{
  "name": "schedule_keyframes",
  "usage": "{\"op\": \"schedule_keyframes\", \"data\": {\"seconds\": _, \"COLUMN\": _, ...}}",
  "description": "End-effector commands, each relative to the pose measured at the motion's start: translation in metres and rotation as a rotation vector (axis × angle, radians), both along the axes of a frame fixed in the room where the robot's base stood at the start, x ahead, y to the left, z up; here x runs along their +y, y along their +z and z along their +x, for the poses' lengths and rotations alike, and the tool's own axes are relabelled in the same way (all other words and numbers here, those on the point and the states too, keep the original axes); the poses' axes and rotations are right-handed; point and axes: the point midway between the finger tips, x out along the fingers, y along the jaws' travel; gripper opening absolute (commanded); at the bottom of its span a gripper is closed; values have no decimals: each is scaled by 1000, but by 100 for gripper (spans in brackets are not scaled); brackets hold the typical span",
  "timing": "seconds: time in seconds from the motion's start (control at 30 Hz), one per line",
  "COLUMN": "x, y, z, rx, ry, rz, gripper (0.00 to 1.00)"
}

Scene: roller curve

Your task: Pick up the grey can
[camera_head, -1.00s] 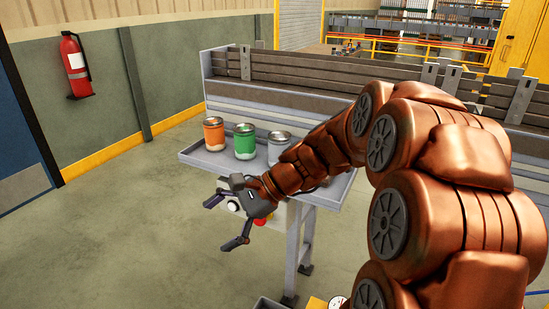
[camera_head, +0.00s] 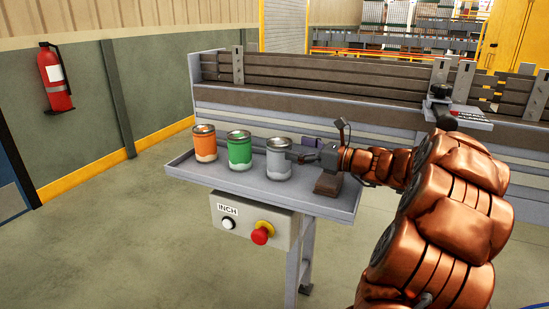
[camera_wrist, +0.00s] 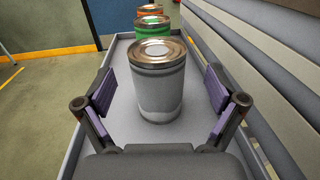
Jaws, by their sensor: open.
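The grey can (camera_head: 278,160) stands upright on a grey tray (camera_head: 226,182), at the right end of a row of cans. In the wrist view the grey can (camera_wrist: 158,85) stands between the two open fingers, with a gap on each side. My gripper (camera_head: 316,145) is open at the right side of the grey can, with its fingers pointing left along the row. In the wrist view my gripper (camera_wrist: 160,96) shows purple pads on both fingers. The can's base is in view on the tray.
A green can (camera_head: 239,150) and an orange can (camera_head: 204,143) stand in line beyond the grey can. A slatted conveyor side (camera_head: 330,84) runs behind the tray. A box with a red button (camera_head: 261,234) hangs below the tray. A brown block (camera_head: 328,184) sits under my gripper.

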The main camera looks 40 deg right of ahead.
Motion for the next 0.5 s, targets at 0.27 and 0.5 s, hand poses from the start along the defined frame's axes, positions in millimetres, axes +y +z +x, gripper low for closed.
{"op": "schedule_keyframes", "data": {"seconds": 0.27, "x": 11, "y": -2, "z": 22, "rx": 3, "ry": 2, "rz": 0, "gripper": 94}}
{"op": "schedule_keyframes", "data": {"seconds": 0.5, "x": 23, "y": -6, "z": 40, "rx": 4, "ry": 3, "rz": 1, "gripper": 94}}
